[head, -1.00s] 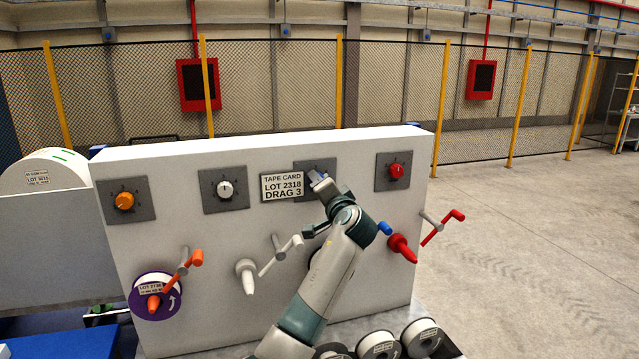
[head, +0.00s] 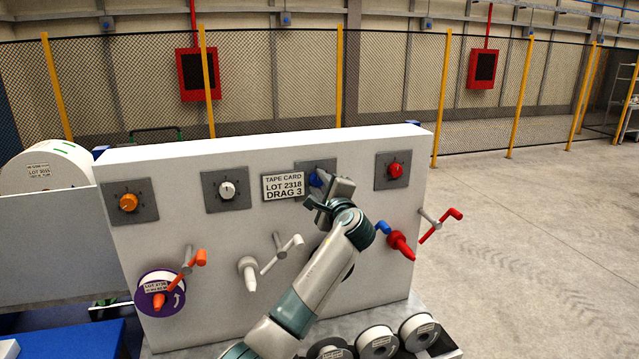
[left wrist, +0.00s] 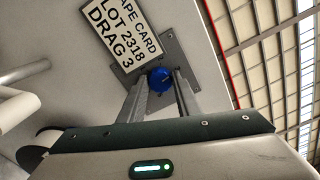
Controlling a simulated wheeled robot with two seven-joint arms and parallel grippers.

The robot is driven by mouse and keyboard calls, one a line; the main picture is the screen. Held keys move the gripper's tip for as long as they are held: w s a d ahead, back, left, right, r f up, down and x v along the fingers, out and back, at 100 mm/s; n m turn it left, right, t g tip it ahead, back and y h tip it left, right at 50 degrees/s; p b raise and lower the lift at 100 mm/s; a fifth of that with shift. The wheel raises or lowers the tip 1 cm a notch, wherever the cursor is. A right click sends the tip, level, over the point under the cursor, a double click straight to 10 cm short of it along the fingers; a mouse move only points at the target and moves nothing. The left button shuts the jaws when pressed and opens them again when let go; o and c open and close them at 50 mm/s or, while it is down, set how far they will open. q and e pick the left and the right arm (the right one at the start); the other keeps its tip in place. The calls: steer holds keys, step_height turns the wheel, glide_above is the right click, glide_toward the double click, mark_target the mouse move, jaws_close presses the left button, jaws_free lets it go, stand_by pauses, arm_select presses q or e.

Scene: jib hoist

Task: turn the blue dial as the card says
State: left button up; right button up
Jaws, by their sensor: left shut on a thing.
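The blue dial (head: 315,180) sits on a grey square plate at the upper part of the white panel (head: 350,150). My left gripper (head: 320,188) is at the dial and partly covers its plate. In the left wrist view the blue dial (left wrist: 159,80) lies between the two fingertips of my left gripper (left wrist: 162,84), which is shut on it. The dial's scale marks are mostly hidden or too small to read. The tape card (head: 284,187) just left of the dial reads "LOT 2318 DRAG 3"; the card (left wrist: 118,36) also shows in the left wrist view. My right gripper is out of view.
Orange (head: 129,202), white (head: 227,190) and red (head: 395,171) dials share the panel's top row. Cranks stick out below, including a red one (head: 440,226) and an orange one (head: 190,262). White reels (head: 376,342) stand at the panel's foot. Floor at right is clear.

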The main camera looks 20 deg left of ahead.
arm_select(q)
steer(key=shift+m, duration=0.8)
steer(key=shift+f, duration=0.1)
steer(key=o, duration=1.1)
steer(key=shift+c, duration=0.2)
steer(key=shift+d, duration=0.1)
steer(key=b+v, duration=0.7)
steer(key=v, duration=1)
steer(key=shift+b, duration=0.3)
steer(key=shift+s+d, duration=0.15)
